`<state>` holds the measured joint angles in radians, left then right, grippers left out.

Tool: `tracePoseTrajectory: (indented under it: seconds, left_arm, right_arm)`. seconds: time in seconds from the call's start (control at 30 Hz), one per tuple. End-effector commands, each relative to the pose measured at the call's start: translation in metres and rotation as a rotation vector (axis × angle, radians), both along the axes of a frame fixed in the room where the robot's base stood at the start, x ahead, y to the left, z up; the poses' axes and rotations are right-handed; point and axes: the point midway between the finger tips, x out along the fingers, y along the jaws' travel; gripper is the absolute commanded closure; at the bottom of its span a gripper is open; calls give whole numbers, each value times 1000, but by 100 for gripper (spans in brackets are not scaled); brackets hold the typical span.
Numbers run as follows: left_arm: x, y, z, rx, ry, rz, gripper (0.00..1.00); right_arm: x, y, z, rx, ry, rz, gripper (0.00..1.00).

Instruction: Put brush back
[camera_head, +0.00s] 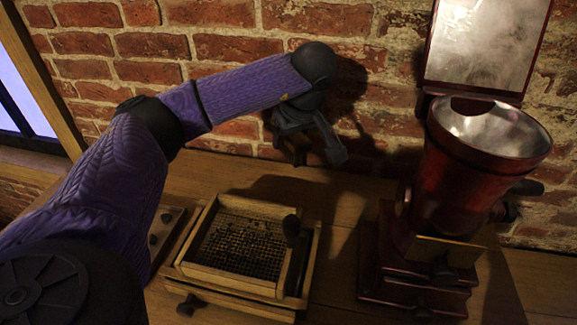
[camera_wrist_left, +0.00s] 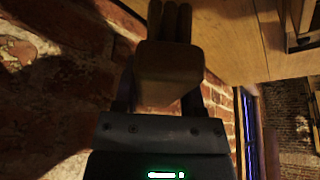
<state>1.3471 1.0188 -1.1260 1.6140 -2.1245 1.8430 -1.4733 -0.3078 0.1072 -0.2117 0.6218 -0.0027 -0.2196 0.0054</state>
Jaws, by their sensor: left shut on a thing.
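My left gripper (camera_head: 312,150) is in front of the brick wall, above the back of the wooden table, behind and to the right of the sieve box. It also shows in the left wrist view (camera_wrist_left: 160,95), with its two dark fingers shut on a brown block that I take to be the brush (camera_wrist_left: 170,72). Several darker rounded strands or prongs extend from the block's far end. In the head view the gripper is dark, and I cannot clearly tell the brush from the fingers. My right gripper is not in view.
A wooden sieve box (camera_head: 252,289) with a mesh top and dark knobs stands on the table (camera_head: 335,270). A dark red grinder (camera_head: 440,190) with a metal funnel stands at the right. The brick wall (camera_head: 235,45) is close behind. A window is at the far left.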

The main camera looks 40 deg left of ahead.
Motion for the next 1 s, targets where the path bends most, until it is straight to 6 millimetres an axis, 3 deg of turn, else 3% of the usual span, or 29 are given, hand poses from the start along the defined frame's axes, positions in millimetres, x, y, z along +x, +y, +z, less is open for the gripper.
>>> tracePoseTrajectory:
  seconds: [0.07, 0.13, 0.23, 0.53, 0.87, 0.9, 1.0]
  left_arm:
    - [0, 9, -5, -1, -2, 56, 100]
    - [0, 11, -23, 0, 1, 74, 100]
    - [-1, 11, -48, -1, 2, 75, 100]
    - [-1, 11, -97, -1, 2, 70, 100]
    - [0, 10, -102, -2, -2, 70, 100]
    - [0, 10, -102, -1, -2, 69, 43]
    - [0, 10, -101, -1, -2, 69, 22]
  right_arm:
    - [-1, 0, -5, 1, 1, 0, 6]
    - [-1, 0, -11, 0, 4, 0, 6]
    - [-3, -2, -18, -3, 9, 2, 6]
    - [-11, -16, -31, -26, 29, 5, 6]
    - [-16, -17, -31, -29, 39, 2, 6]
    - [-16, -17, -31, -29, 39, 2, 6]
    - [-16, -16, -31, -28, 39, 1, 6]
